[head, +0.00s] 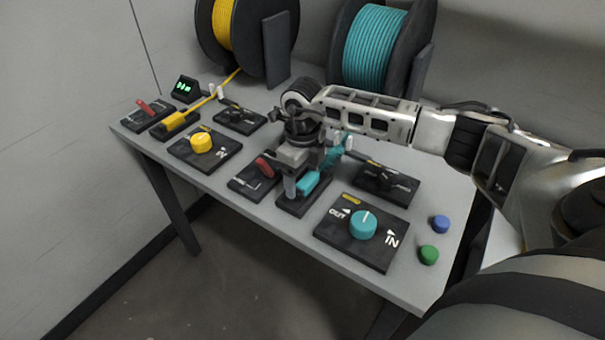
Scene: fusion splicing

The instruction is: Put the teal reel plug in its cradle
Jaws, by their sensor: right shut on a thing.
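The teal plug (309,182) is low over the front middle of the table. My right gripper (297,182) reaches in from the right and is shut on the plug, with its fingers pointing down. The plug is at a dark cradle block (292,204), directly above or in it; I cannot tell whether it is seated. The gripper hides part of the plug and the cradle. The teal cable (335,152) runs up and back from the plug, partly behind my arm. The teal reel (375,48) stands at the back. My left gripper is not in view.
A red-lever block (264,168) stands close left of the cradle. A teal knob panel (362,224) is to its right, with blue (440,223) and green (429,254) buttons beyond. The yellow plug (176,122), yellow knob (201,143) and yellow reel (224,25) are on the left.

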